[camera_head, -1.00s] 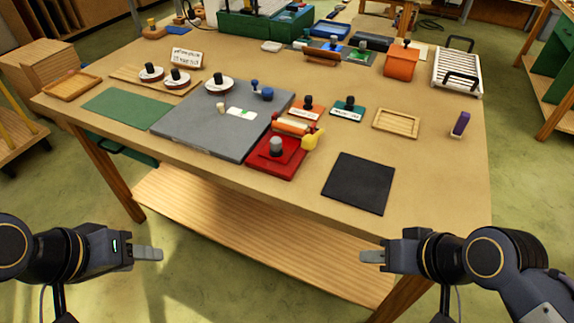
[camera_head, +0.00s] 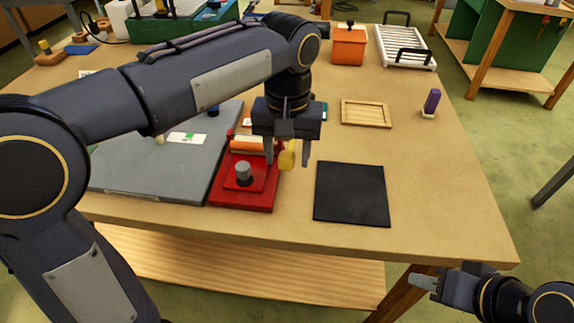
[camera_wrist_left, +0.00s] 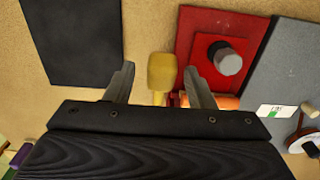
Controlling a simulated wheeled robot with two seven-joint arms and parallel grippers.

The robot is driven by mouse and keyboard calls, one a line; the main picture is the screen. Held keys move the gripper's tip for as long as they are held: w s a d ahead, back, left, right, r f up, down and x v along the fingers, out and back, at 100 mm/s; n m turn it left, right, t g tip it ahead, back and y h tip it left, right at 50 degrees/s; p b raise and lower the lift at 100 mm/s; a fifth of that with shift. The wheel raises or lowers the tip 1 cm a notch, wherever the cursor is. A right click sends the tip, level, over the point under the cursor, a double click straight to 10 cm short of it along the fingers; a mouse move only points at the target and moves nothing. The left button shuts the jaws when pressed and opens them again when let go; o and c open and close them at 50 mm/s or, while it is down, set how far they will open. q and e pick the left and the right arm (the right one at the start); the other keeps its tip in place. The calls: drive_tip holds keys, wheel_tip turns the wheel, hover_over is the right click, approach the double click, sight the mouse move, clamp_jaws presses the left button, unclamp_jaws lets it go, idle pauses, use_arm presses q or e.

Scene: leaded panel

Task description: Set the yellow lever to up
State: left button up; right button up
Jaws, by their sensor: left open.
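The yellow lever (camera_head: 287,156) sticks out at the right side of a red device (camera_head: 243,192) with an orange roller (camera_head: 247,144) and a grey knob (camera_head: 243,171). My left gripper (camera_head: 288,160) is open above the lever, pointing down, with one finger on each side of it. In the left wrist view the yellow lever (camera_wrist_left: 161,72) shows between the two open fingers (camera_wrist_left: 157,88), with a gap on both sides. I cannot tell the finger height against the lever. My right gripper (camera_head: 425,282) hangs off the table's front edge at lower right, apart from everything.
A black mat (camera_head: 351,193) lies right of the red device, and a grey board (camera_head: 165,172) lies to its left. A wooden tray (camera_head: 365,113) and a purple-handled tool (camera_head: 431,103) are behind. My left arm hides much of the table's left.

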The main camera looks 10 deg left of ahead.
use_arm(q)
drive_tip(key=shift+a+f, duration=0.1)
drive_tip(key=shift+f, duration=1.45)
clamp_jaws()
